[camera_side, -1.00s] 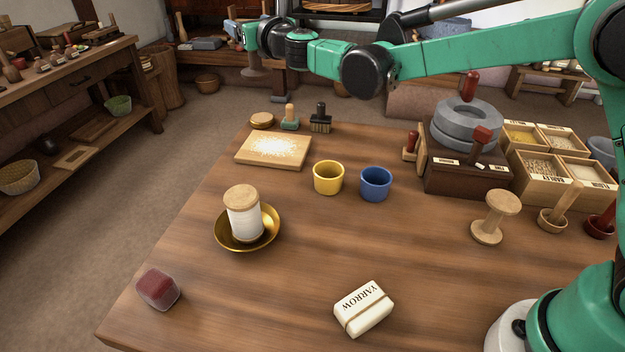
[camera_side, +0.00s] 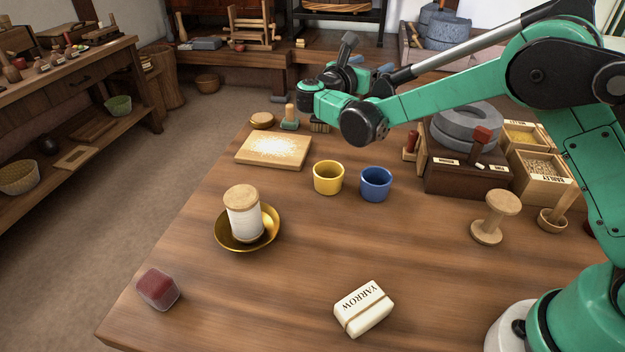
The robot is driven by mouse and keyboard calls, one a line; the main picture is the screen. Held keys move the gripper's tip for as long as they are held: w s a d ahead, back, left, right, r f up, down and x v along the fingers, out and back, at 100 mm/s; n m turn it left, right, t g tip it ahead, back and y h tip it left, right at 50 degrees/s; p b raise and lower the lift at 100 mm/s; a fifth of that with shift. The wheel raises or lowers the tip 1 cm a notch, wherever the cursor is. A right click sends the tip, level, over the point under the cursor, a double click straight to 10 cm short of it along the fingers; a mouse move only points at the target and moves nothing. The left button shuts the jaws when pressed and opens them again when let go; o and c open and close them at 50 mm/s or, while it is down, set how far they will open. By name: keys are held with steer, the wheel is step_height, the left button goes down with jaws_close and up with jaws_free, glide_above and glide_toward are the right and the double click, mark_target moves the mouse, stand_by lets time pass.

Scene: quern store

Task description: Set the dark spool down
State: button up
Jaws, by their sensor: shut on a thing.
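My gripper (camera_side: 348,72) is raised above the far edge of the table, near the wrist, and is partly hidden by my green arm. It is shut, but its fingertips are hard to make out. A dark piece (camera_side: 348,42) stands up at that end; I cannot tell whether it is the held dark spool or part of the gripper. No dark spool shows standing on the table. A pale wooden spool (camera_side: 495,218) stands upright at the right. A white spool with a wooden top (camera_side: 244,214) stands in a brass bowl (camera_side: 268,240).
A yellow cup (camera_side: 328,178) and a blue cup (camera_side: 375,184) stand mid-table. A floured board (camera_side: 245,151), a dark quern box (camera_side: 455,180) and grain boxes (camera_side: 541,186) lie behind. A YARROW packet (camera_side: 363,308) and a red block (camera_side: 158,289) are in front.

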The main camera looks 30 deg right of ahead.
step_height(320, 180, down, 12)
steer(key=shift+f, duration=0.25)
steer(key=shift+f, duration=0.15)
